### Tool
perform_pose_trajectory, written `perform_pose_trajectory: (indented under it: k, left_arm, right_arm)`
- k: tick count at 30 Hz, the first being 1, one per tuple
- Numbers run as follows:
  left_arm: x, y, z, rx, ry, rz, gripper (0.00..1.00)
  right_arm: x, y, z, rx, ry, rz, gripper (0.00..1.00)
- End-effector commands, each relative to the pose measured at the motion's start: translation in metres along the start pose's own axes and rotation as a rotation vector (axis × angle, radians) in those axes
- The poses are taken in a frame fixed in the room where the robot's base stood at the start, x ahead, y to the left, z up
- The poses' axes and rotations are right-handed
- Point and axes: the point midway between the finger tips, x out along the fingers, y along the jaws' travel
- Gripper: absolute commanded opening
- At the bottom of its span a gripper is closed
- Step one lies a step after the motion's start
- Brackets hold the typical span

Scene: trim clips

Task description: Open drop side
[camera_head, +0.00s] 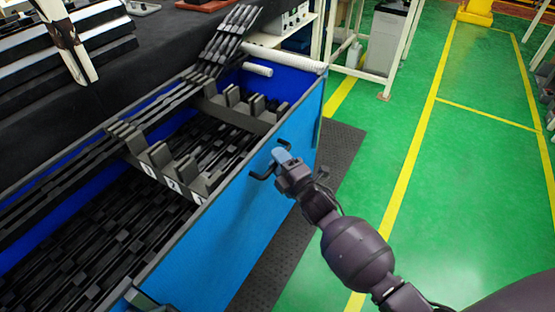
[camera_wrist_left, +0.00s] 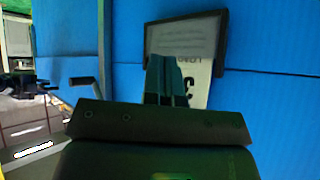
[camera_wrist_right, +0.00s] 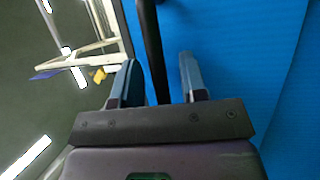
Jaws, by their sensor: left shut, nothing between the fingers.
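The blue container's side wall (camera_head: 240,215) stands upright along its right edge. A black bar handle (camera_head: 262,174) sticks out from this wall near its far end. My right gripper (camera_head: 284,158) is at the handle. In the right wrist view the black bar (camera_wrist_right: 151,45) passes between its two spread fingers (camera_wrist_right: 160,82), with gaps visible on both sides. My left gripper (camera_wrist_left: 165,80) is shut and empty in front of the blue wall, before a framed label (camera_wrist_left: 190,38). A black handle (camera_wrist_left: 84,82) shows left of it. The left gripper is not clear in the head view.
Black trim parts (camera_head: 90,240) and grey slotted holders (camera_head: 175,170) fill the container. A white roll (camera_head: 285,58) lies at its far end. A dark mat (camera_head: 335,150) and open green floor (camera_head: 480,190) lie to the right. A rack stands behind.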

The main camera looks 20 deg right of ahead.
Motion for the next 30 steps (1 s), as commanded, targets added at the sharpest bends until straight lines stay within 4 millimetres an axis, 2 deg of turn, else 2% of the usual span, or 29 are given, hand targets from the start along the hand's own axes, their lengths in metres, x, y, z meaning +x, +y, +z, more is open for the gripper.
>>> perform_pose_trajectory:
  k: [9,17,25,30]
  left_arm:
    - [0.002,0.000,-0.003,0.001,0.006,0.000,0.00]
    - [0.001,-0.001,-0.002,0.001,0.004,-0.001,0.00]
    - [0.001,-0.001,0.000,0.001,0.000,-0.002,0.00]
    - [0.003,0.000,0.009,0.008,-0.016,0.000,0.00]
  right_arm:
    - [0.002,0.000,0.000,0.000,0.000,0.000,0.40]
    - [0.002,0.000,0.000,0.000,0.000,0.000,0.00]
    - [0.002,0.000,0.000,0.000,0.000,0.000,0.00]
    - [0.006,-0.010,0.003,0.001,0.000,-0.004,0.00]
